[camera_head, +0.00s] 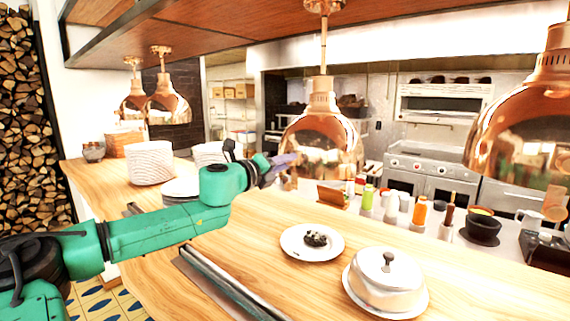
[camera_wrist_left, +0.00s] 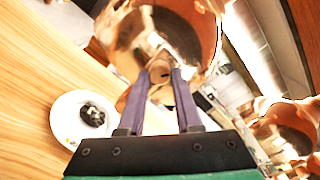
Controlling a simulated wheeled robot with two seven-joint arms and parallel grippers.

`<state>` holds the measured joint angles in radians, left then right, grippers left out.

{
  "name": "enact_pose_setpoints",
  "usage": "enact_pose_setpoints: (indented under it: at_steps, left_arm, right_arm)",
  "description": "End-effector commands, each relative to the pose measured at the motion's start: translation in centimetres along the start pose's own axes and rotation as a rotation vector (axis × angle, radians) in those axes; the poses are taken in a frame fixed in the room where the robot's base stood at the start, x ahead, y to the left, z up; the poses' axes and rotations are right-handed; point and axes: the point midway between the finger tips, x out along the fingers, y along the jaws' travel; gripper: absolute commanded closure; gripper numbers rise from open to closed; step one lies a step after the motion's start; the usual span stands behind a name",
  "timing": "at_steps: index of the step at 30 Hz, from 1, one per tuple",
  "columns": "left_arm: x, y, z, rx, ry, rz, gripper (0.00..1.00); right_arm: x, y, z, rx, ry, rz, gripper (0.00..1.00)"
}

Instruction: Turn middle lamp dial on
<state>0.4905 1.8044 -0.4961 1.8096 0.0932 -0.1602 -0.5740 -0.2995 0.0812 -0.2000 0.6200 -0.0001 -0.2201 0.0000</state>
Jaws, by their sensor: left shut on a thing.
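The middle lamp (camera_head: 322,135) is a shiny copper dome hanging over the wooden counter. It also fills the upper part of the left wrist view (camera_wrist_left: 180,30). My left gripper (camera_head: 284,165) reaches in from the left to the lower left edge of this lamp. In the left wrist view its two purple fingers are closed around a small round copper dial (camera_wrist_left: 159,71) in front of the dome. The dial cannot be made out clearly in the head view, and its turned position cannot be told. My right gripper is not in view.
Another copper lamp (camera_head: 525,125) hangs at the right, and two more hang farther back left. Bare wood lies around the dishes.

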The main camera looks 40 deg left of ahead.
Motion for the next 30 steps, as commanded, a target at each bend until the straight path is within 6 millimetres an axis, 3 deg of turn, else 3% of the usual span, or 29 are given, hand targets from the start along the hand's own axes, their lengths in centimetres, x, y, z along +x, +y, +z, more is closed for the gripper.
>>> enact_pose_setpoints:
  at_steps: [15,30]
  left_arm:
    - [-0.01,-0.08,0.14,-0.419,0.009,-0.002,1.00]
    - [0.00,-0.04,0.14,-0.547,0.013,-0.002,1.00]
  right_arm:
    - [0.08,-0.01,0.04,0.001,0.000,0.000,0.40]
    - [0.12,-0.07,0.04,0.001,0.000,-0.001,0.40]
